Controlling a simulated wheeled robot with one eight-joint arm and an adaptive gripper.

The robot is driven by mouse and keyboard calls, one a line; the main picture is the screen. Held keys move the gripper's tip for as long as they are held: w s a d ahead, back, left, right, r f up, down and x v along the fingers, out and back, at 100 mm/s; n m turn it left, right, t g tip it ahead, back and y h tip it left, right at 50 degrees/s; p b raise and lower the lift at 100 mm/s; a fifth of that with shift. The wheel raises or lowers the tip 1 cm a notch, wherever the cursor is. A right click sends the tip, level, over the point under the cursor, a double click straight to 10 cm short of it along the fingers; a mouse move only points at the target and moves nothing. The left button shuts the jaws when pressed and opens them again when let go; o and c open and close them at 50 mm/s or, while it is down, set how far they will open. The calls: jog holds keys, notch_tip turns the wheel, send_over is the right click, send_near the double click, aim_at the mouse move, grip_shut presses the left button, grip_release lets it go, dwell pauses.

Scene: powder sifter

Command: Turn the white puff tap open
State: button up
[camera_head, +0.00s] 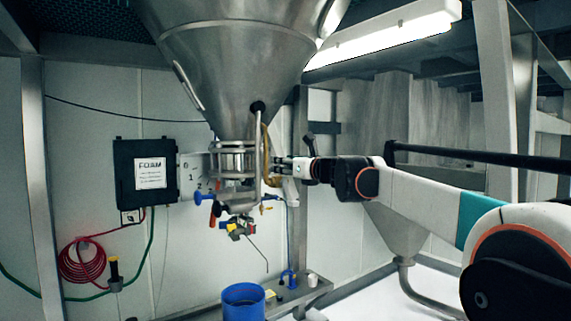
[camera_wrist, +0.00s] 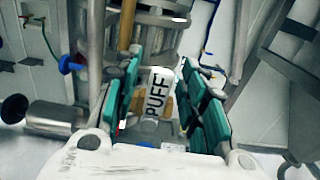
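The white puff tap (camera_wrist: 158,92), a pale handle with "PUFF" in black letters, shows in the wrist view. It lies between the two teal finger pads of my gripper (camera_wrist: 160,64), with a visible gap on either side. The gripper is open around it and not closed on it. In the head view my gripper (camera_head: 285,165) reaches in from the right, close beside the pipework under the steel hopper (camera_head: 232,70). I cannot clearly make out the tap there, among the gripper and pipes.
A clamped metal collar (camera_head: 236,160) sits below the hopper, with a blue-handled valve (camera_head: 204,195) and a red handle (camera_head: 215,209) beside it. A vertical pipe (camera_head: 258,150) runs close to my gripper. A blue bucket (camera_head: 243,302) stands below. A black FOAM box (camera_head: 147,170) hangs on the wall.

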jog(key=shift+c, duration=0.3)
grip_shut()
jog(key=shift+a, duration=0.1)
jog(key=shift+s+a+f+n+b, duration=0.15)
jog(key=shift+s+a+n, duration=0.2)
jog(key=shift+n, duration=0.65)
jog(key=shift+s+a+f+n+b, duration=0.15)
jog(key=shift+a+n, duration=0.3)
jog(key=shift+n, duration=0.55)
jog(key=shift+s+a+f+n+b, duration=0.15)
jog(key=shift+s+a+n, duration=0.25)
jog(key=shift+n, duration=0.6)
